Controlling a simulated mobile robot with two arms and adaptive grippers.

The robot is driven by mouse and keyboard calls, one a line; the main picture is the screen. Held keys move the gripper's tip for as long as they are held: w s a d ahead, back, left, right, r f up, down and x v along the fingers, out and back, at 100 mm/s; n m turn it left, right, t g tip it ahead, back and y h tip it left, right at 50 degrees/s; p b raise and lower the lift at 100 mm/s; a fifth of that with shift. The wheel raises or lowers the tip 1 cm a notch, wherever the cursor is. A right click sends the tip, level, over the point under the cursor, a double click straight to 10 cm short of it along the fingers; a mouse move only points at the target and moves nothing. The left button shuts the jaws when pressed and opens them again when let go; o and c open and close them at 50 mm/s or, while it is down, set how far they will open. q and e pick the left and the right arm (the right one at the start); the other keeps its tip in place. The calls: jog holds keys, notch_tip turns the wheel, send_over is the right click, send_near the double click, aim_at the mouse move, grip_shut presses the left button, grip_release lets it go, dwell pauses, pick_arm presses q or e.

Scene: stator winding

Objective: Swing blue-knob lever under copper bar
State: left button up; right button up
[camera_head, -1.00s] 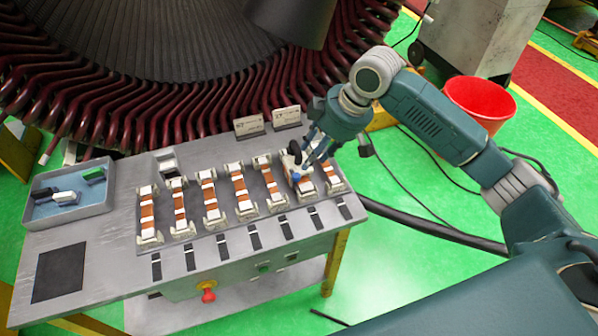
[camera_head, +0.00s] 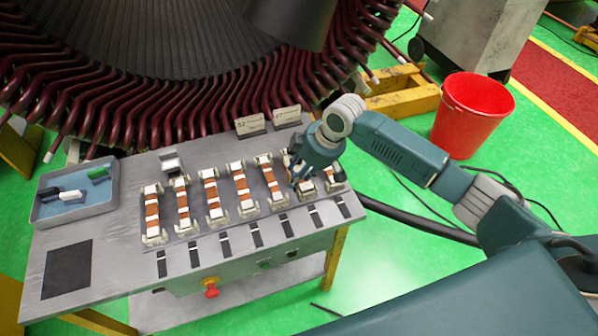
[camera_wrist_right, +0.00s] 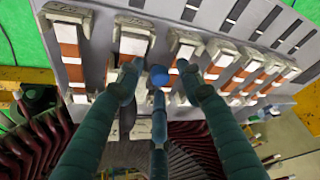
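The blue knob (camera_wrist_right: 159,76) shows in the right wrist view, between my fingertips and between two of the copper bars. My right gripper (camera_wrist_right: 158,82) has its three fingers spread around the knob, with gaps visible on both sides. The nearest copper bar (camera_wrist_right: 129,64) with white end blocks lies just left of the knob, partly behind a finger. In the head view my right gripper (camera_head: 299,180) is low over the right end of the row of bars and hides the knob and most of that bar. The lever under the knob is mostly hidden. My left gripper is not in view.
Several similar copper bars (camera_head: 240,186) stand in a row on the grey table (camera_head: 105,262). A grey tray (camera_head: 70,213) with small blocks is at the table's left. Two labelled plates (camera_head: 250,125) stand behind the row. A red bucket (camera_head: 470,120) is beyond my arm.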

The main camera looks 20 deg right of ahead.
grip_shut()
